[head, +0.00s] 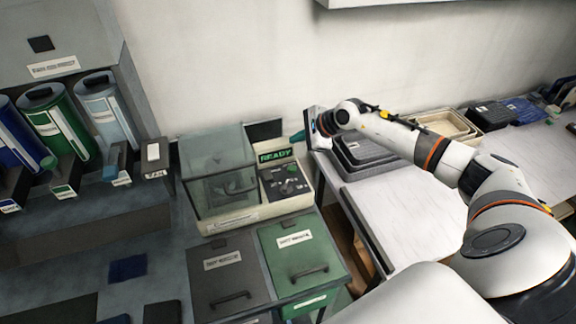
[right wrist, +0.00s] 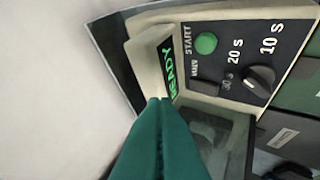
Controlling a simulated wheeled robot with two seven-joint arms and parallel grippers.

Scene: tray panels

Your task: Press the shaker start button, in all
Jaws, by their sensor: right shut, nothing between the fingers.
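The shaker (head: 240,216) is a cream box with a clear grey cover on its left and a dark control panel (head: 285,181) on its right. Its display (head: 275,155) reads READY in green. In the right wrist view the round green START button (right wrist: 206,43) sits beside a black knob (right wrist: 259,79) with 10 s, 20 s and 30 s labels. My right gripper (head: 297,137) is shut and empty, behind and right of the display in the head view. Its teal fingertips (right wrist: 160,101) show close to the display's lower end in the wrist view, apart from the button. My left gripper is out of view.
Grey and green lidded bins (head: 279,232) stand in front of the shaker. Dark stacked trays (head: 362,150) lie to its right on a white table (head: 410,215). Blue, green and grey canisters (head: 55,133) stand at left. The wall is close behind.

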